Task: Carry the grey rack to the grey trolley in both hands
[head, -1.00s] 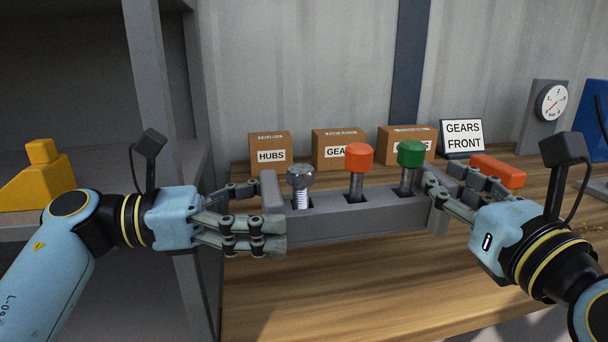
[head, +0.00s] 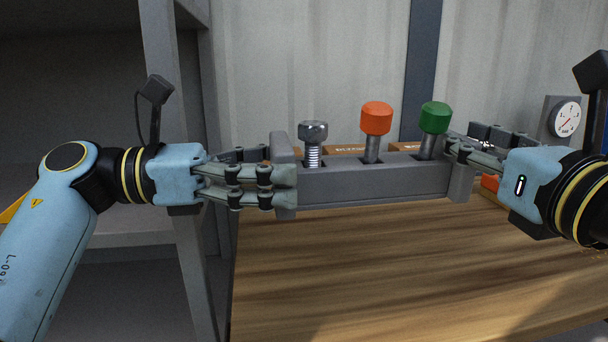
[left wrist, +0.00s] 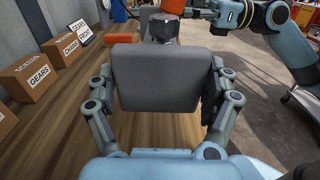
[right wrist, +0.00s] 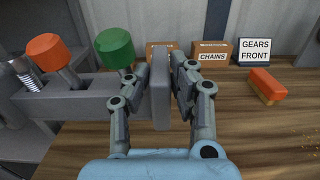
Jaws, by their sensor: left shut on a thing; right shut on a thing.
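The grey rack (head: 375,182) is held level above the wooden table, between my two grippers. It carries a steel bolt (head: 313,145), an orange-headed punch (head: 376,120) and a green-headed punch (head: 434,118), all standing in its slots. My left gripper (head: 288,182) is shut on the rack's left end plate, which fills the middle of the left wrist view (left wrist: 155,78). My right gripper (head: 462,160) is shut on the right end plate, seen between its fingers in the right wrist view (right wrist: 161,90). The grey trolley cannot be made out with certainty; a wheeled frame (left wrist: 305,95) shows at the left wrist view's right edge.
The wooden table (head: 400,270) is clear below the rack. A grey shelf post (head: 170,120) rises close behind my left arm. A dial gauge (head: 566,118) stands at right.

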